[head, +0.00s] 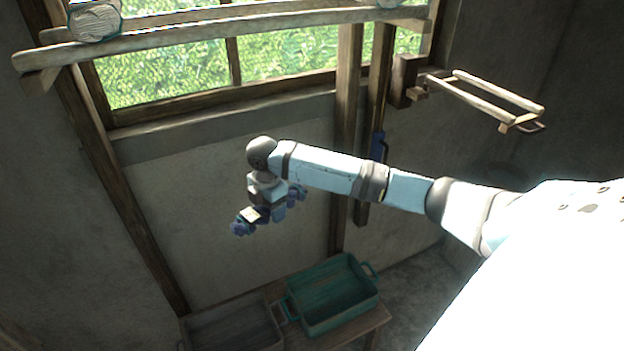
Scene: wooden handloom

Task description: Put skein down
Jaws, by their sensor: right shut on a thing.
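My right gripper (256,214) points down in the middle of the view and is shut on a dark blue-purple skein (240,227). Parts of the skein stick out on both sides of the gripper, and its middle is hidden by the fingers. The gripper and skein are in the air in front of the wall, above the level of the trays below. My left gripper is not in view.
A green tray with handles (290,310) stands on a low wooden bench (372,326), beside a shallow grey-brown tray (186,329). Both look empty. Wooden loom posts (346,130) and beams (200,38) stand near the window. A wooden frame (480,98) juts out at right.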

